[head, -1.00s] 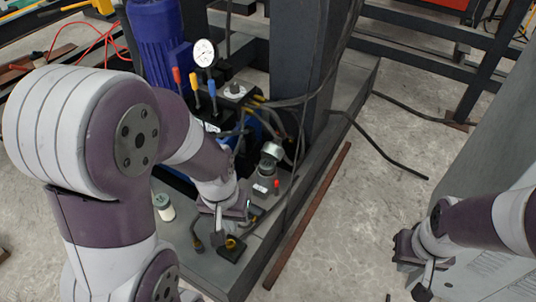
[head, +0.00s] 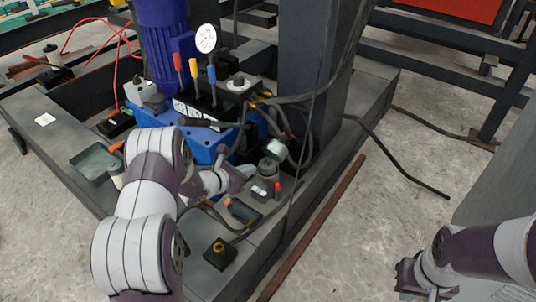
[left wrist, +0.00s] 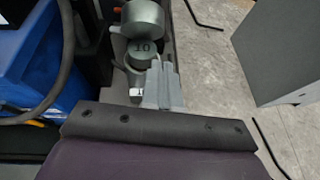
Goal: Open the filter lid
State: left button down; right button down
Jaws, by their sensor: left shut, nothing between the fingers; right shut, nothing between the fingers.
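The filter (head: 268,167) is a small dark grey cylinder on the dark base frame, beside the blue tank. A silver round lid (head: 276,150) sits tilted at its top; I cannot tell how they join. In the left wrist view, a silver round part (left wrist: 143,18) lies above a darker round face marked "10" (left wrist: 143,52). My left gripper (head: 243,174) is shut and empty just left of the filter; its fingers (left wrist: 162,75) show just below and right of the marked face. Whether they touch it is unclear. My right gripper (head: 410,288) is shut and empty at the lower right.
The blue tank (head: 205,140) with coloured levers and a gauge (head: 205,38) stands left of the filter. A dark upright column (head: 315,70) and hanging cables are behind it. Floor to the right is mostly clear.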

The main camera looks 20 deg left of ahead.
pick_arm(q)
jog(key=w+a+n+t, duration=0.1)
jog(key=a+n, duration=0.1)
jog(key=y+b, duration=0.1)
jog(key=b, duration=0.1)
send_near(275, 142)
jog(key=f, duration=0.1)
jog(key=w+f, duration=0.1)
jog(key=f, duration=0.2)
jog(key=shift+w+d+f, duration=0.15)
jog(key=shift+w+d, duration=0.15)
jog(key=w+r, duration=0.1)
jog(key=w+d+r+b, duration=0.1)
jog(key=w, duration=0.1)
jog(key=shift+w+d, duration=0.1)
jog(key=shift+w, duration=0.05)
jog(key=shift+r, duration=0.15)
